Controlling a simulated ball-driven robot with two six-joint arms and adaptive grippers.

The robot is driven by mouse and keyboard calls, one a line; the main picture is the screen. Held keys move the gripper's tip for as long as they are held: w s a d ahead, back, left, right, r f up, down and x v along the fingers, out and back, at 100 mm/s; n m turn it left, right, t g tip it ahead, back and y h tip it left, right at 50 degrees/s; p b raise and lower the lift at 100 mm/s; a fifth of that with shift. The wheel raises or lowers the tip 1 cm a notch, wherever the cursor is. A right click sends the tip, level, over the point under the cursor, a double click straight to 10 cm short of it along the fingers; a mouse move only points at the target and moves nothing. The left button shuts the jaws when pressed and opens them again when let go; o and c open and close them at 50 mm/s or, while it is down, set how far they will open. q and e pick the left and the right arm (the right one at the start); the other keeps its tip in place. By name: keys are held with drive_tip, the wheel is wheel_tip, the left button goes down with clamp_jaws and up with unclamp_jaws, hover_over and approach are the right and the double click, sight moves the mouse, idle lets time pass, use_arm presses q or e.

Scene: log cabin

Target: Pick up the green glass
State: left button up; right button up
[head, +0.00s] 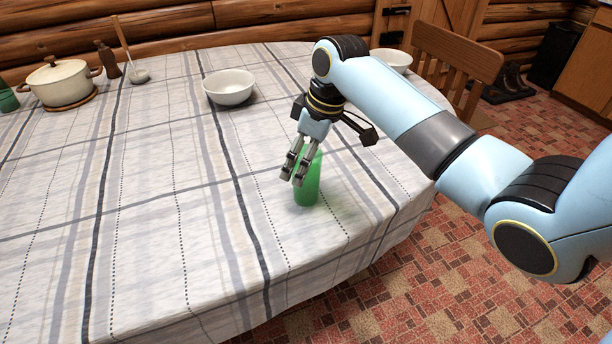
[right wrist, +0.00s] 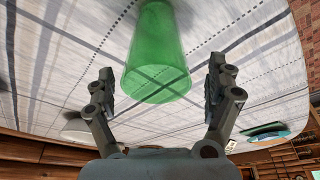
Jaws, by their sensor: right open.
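The green glass (head: 308,182) stands upright on the checked tablecloth, near the table's right side. In the right wrist view the green glass (right wrist: 156,55) shows large at the top middle, ahead of and between the line of my fingers. My right gripper (head: 292,176) is open and reaches down beside the glass, its fingers partly covering the glass's left side in the head view. In the right wrist view my right gripper (right wrist: 162,82) has its fingers spread wide, with nothing visibly clamped. My left gripper is not in view.
A white bowl (head: 229,88) stands behind and left of the glass, and another bowl (head: 392,60) is partly behind my right arm. A pot (head: 60,84) is at the far left. A wooden chair (head: 455,58) stands behind the table. The front left tabletop is clear.

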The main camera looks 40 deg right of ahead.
drive_tip(key=x, duration=0.4)
drive_tip(key=shift+d, duration=0.2)
drive_tip(key=shift+r, duration=0.1)
drive_tip(key=c, duration=1.4)
